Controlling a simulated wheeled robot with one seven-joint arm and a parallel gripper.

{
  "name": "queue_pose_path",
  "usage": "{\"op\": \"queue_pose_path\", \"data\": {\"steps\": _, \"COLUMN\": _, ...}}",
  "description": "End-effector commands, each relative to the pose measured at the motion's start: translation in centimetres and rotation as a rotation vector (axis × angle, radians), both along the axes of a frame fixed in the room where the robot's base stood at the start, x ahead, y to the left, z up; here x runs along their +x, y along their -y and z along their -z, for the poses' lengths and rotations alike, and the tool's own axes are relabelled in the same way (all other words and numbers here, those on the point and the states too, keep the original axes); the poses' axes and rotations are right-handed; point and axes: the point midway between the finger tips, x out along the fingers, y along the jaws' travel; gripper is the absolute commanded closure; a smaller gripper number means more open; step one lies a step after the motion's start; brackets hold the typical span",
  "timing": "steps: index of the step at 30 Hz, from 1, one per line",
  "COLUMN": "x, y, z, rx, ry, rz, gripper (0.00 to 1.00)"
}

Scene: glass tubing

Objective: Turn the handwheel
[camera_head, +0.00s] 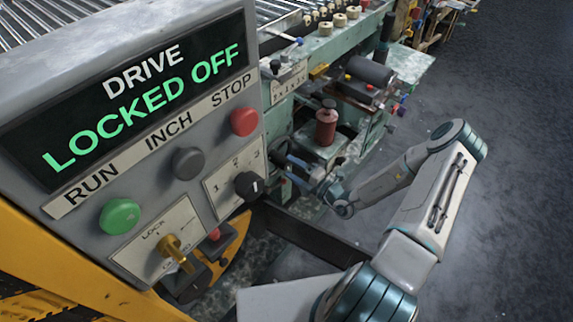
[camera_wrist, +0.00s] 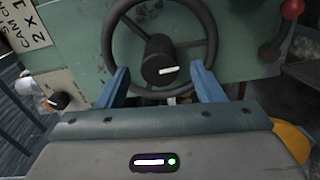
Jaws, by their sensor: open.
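The handwheel (camera_wrist: 156,50) is dark, with a round rim, spokes and a thick hub bearing a white mark. It stands in front of a green machine panel in the wrist view. My gripper (camera_wrist: 160,68) is open, its two blue fingers spread on either side of the hub and overlapping the lower rim in the picture. I cannot tell whether the fingers touch the wheel. In the head view my gripper (camera_head: 298,170) is at the green machine's side, and I cannot make out the handwheel there.
A control box with a display (camera_head: 135,85) reading "DRIVE LOCKED OFF" fills the left of the head view. It has a green button (camera_head: 119,216), a red button (camera_head: 244,121) and a brass lock key (camera_head: 176,253). A red-knobbed lever (camera_wrist: 291,9) is right of the wheel. Floor (camera_head: 510,170) at right is clear.

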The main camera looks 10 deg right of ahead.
Motion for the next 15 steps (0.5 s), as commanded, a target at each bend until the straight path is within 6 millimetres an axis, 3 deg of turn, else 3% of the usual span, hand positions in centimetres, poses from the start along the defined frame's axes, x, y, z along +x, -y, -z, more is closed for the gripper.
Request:
{"op": "queue_pose_path", "data": {"steps": 9, "x": -5.5, "y": 4.8, "z": 0.0, "rx": -0.002, "ry": -0.001, "rz": 0.003, "gripper": 0.39}}
{"op": "queue_pose_path", "data": {"steps": 15, "x": -7.3, "y": 6.3, "z": 0.0, "rx": -0.001, "ry": -0.001, "rz": 0.0, "gripper": 0.39}}
